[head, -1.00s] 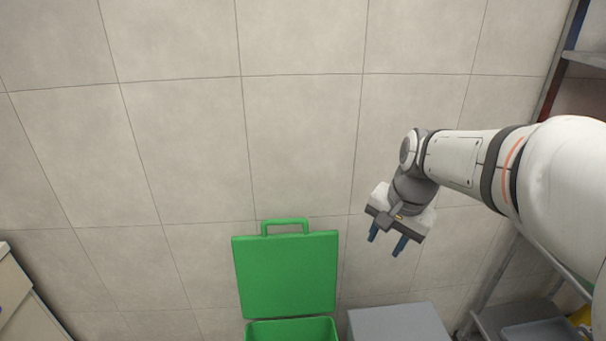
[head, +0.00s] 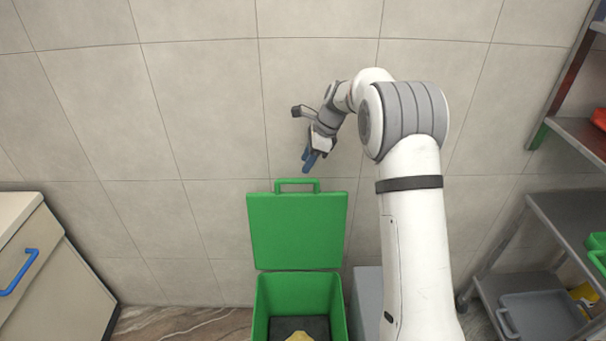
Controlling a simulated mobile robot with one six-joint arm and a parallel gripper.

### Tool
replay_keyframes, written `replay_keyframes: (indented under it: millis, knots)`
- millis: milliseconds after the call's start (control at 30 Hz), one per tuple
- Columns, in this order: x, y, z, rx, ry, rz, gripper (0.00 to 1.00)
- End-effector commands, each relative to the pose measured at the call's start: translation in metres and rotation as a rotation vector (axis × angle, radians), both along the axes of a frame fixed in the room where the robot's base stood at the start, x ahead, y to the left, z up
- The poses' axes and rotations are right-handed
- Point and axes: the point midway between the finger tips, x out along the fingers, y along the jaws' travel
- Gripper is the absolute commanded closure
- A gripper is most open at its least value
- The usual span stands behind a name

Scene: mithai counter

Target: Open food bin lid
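The green food bin (head: 264,303) stands against the tiled wall at the bottom middle of the head view. Its green lid (head: 298,232) is raised and stands upright behind the opening, with its handle (head: 296,182) at the top. A dark inside and a yellowish item (head: 300,336) show in the bin. My gripper (head: 309,160) is above the lid, just up and to the right of the handle, and appears apart from it. It is seen side-on, so the gap between its blue fingers does not show clearly.
A grey box (head: 367,295) stands right of the bin, partly behind my arm. A metal shelf rack (head: 570,215) with a grey tray (head: 540,318) is at the right. A cabinet with a blue handle (head: 20,272) is at the left. Floor shows between cabinet and bin.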

Motion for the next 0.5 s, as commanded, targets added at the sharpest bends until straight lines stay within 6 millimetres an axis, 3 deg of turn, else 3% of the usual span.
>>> replay_keyframes:
  millis: [300, 500]
  knots:
    - [0.001, 0.020, -0.046, -0.001, 0.003, 0.003, 0.61]
    - [0.001, 0.024, -0.059, -0.001, 0.001, 0.003, 0.61]
